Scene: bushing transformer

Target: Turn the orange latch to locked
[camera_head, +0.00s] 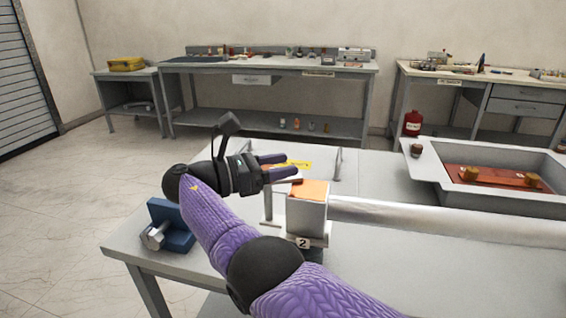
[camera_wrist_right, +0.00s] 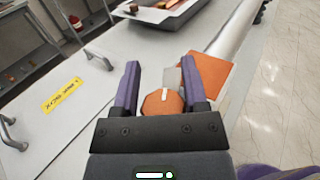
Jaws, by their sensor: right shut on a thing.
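The orange latch (camera_wrist_right: 160,103) shows in the right wrist view as a many-sided orange knob with a pale stripe across it. It lies between the two purple fingers of my right gripper (camera_wrist_right: 159,80), which are shut on it. The orange top (camera_wrist_right: 208,75) also shows in the wrist view, just right of the fingers. My left gripper is not in view.
A label "2" (camera_head: 303,243) sits at the block's foot. A silvery tube (camera_head: 430,218) runs right from the block. A blue block with a metal bolt (camera_head: 168,232) stands at left. A grey tray (camera_head: 520,150) is at right. A thin handle (camera_head: 338,160) stands behind.

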